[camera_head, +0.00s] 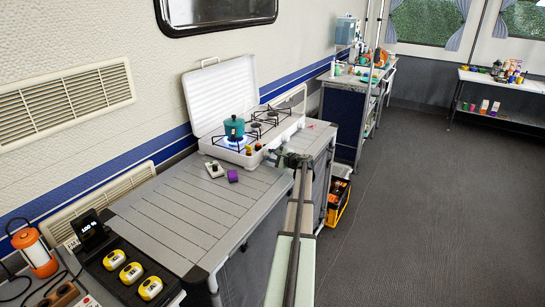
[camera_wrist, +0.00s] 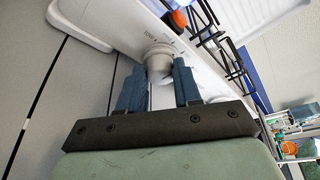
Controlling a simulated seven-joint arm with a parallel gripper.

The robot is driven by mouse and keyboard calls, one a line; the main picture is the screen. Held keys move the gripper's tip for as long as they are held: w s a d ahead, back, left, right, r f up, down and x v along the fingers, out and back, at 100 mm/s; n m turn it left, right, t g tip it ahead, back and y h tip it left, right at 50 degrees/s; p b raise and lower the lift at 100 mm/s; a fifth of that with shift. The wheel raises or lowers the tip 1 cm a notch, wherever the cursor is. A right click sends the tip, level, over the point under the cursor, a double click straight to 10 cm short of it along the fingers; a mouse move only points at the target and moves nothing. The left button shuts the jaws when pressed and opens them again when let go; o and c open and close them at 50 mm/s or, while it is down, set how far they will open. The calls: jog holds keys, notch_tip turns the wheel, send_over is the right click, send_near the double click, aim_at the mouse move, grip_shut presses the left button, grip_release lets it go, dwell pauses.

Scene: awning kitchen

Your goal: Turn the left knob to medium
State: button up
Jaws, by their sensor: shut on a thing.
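The white camping stove (camera_head: 222,92) stands with its lid up on the slatted table. In the wrist view, a pale grey round knob (camera_wrist: 158,60) sticks out from its white panel, with small dark marks beside it. My gripper (camera_wrist: 160,72) has its two blue fingers on either side of this knob and is shut on it. In the head view my gripper (camera_head: 294,160) is at the stove's front right, and the knob in its grip is hidden. The knob's exact setting cannot be read. A blue flame shows under the teal pot (camera_head: 234,126).
Black pot grates (camera_wrist: 234,62) and an orange round part (camera_wrist: 177,19) lie close to my fingers. A small purple block (camera_head: 232,176) and a grey box (camera_head: 214,169) rest on the table before the stove. The table's near left top (camera_head: 165,215) is clear.

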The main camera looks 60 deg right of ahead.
dwell(0.3)
jog(key=o, duration=1)
jog(key=shift+o, duration=0.2)
jog(key=shift+s, duration=0.1)
jog(key=v, duration=1.3)
jog(key=shift+s+a, duration=0.15)
jog(key=shift+s, duration=0.1)
